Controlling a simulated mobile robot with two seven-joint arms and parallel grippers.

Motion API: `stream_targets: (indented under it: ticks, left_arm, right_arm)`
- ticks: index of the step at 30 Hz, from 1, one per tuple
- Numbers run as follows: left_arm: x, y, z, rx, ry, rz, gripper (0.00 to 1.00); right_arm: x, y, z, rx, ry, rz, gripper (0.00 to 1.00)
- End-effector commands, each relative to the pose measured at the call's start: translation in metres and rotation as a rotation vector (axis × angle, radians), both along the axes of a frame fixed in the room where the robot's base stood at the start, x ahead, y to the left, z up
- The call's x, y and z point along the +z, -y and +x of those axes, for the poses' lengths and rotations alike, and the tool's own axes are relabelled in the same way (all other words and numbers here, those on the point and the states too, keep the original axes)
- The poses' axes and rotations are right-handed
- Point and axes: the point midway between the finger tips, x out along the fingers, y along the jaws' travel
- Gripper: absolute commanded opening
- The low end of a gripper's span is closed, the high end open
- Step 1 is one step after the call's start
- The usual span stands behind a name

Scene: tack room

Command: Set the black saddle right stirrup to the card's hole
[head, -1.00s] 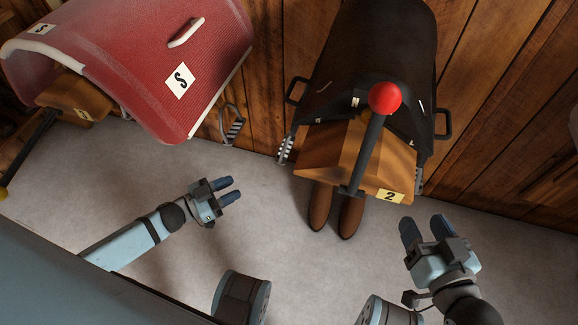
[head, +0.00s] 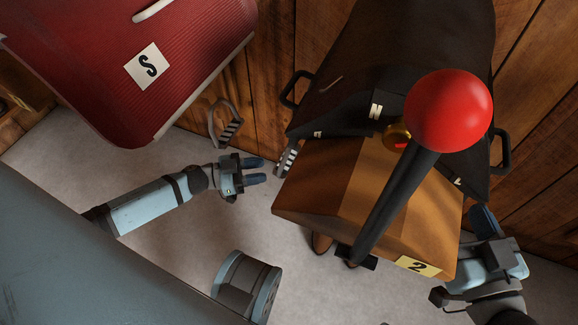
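The black saddle (head: 350,80) sits on a wooden rack (head: 330,190) marked 2. A stirrup with a striped tread (head: 287,158) hangs at the rack's left side. The stirrup on the rack's right side is hidden, and I make out no hole card. My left gripper (head: 254,171) is open and empty, fingers pointing right, just left of the rack and close to that striped stirrup in the picture. My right gripper (head: 485,220) is at the rack's lower right, partly hidden behind it; only one finger shows clearly.
A red ball (head: 449,110) on a black post rises in front of the rack and covers part of the saddle. A brass disc (head: 396,136) shows beside it. A red saddle (head: 200,60) with a hanging stirrup (head: 226,125) is at left. Grey floor (head: 180,265) lies below.

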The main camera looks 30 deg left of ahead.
Motion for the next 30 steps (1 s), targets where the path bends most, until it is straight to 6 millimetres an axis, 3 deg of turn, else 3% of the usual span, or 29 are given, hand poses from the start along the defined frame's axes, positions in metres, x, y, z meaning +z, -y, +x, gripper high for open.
stream_targets:
  ticks: [6, 12, 25, 30]
  left_arm:
    - [-0.003, 0.037, 0.029, 0.0, 0.003, -0.002, 0.37]
    - [-0.001, 0.059, 0.045, 0.0, 0.001, -0.002, 0.37]
    - [0.0, 0.066, 0.05, 0.001, 0.0, 0.0, 0.37]
    - [0.0, 0.066, 0.05, 0.001, 0.0, 0.0, 0.0]
  right_arm:
    - [-0.002, 0.005, 0.007, -0.005, 0.096, -0.053, 0.55]
    - [-0.001, 0.008, 0.011, -0.007, 0.152, -0.09, 0.55]
    - [0.008, 0.008, 0.014, -0.01, 0.189, -0.097, 0.55]
    - [0.007, 0.008, 0.013, -0.009, 0.187, -0.098, 0.55]
